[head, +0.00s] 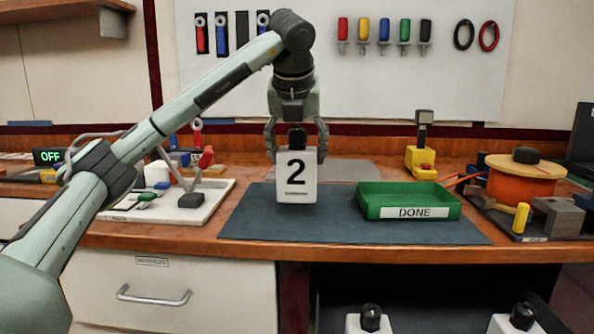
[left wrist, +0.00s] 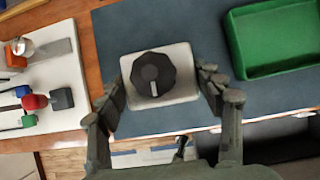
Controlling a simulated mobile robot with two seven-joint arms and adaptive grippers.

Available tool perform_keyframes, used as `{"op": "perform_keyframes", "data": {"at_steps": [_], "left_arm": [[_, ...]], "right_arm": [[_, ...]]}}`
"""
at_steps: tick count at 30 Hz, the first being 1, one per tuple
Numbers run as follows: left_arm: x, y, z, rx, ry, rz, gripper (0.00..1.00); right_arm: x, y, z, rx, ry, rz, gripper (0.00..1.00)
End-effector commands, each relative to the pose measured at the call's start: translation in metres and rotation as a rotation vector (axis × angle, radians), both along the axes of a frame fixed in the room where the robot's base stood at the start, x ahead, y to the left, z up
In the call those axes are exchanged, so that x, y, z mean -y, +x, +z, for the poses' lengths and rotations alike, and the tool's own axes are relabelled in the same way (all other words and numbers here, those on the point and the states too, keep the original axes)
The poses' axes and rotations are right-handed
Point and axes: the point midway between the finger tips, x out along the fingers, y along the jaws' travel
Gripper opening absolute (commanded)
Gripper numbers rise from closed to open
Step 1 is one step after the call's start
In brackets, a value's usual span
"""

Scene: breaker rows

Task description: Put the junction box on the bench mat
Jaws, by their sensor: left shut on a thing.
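The junction box (head: 297,188) is a white block with a black "2" on its front and a black knob on top; it is upright in the head view. It also shows from above in the left wrist view, where its knob (left wrist: 153,74) faces the camera. My left gripper (head: 296,150) points down and is shut on the box, one finger on each side. The dark blue-grey bench mat (head: 345,228) lies behind and below the box in the picture. I cannot tell whether the box's underside touches the mat. My right gripper is not in view.
A green tray labelled DONE (head: 408,187) sits on the mat's right part. An orange spool (head: 522,184) stands at the right. Two similar white boxes with black knobs (head: 371,318) are below the bench front.

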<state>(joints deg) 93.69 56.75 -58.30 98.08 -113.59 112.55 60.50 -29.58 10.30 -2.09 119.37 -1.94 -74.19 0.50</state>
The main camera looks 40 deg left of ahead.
Motion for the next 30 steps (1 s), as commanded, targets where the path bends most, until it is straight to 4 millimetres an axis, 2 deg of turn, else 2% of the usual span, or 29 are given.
{"op": "perform_keyframes", "data": {"at_steps": [6, 17, 18, 23, 30], "left_arm": [[-0.001, -0.001, -0.03, 0.0, 0.001, 0.0, 0.19], [0.0, -0.001, -0.034, 0.002, -0.001, 0.0, 0.19], [0.0, -0.001, -0.035, -0.001, 0.0, 0.0, 0.68], [0.0, -0.001, -0.035, -0.001, 0.0, 0.0, 0.87], [0.0, -0.001, -0.035, -0.001, 0.0, 0.0, 0.87]], "right_arm": [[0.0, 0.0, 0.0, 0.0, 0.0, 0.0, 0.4], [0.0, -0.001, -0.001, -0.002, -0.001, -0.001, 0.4], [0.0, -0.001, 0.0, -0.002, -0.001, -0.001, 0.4], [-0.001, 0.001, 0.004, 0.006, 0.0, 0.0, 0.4], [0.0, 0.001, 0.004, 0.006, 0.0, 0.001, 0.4]]}}
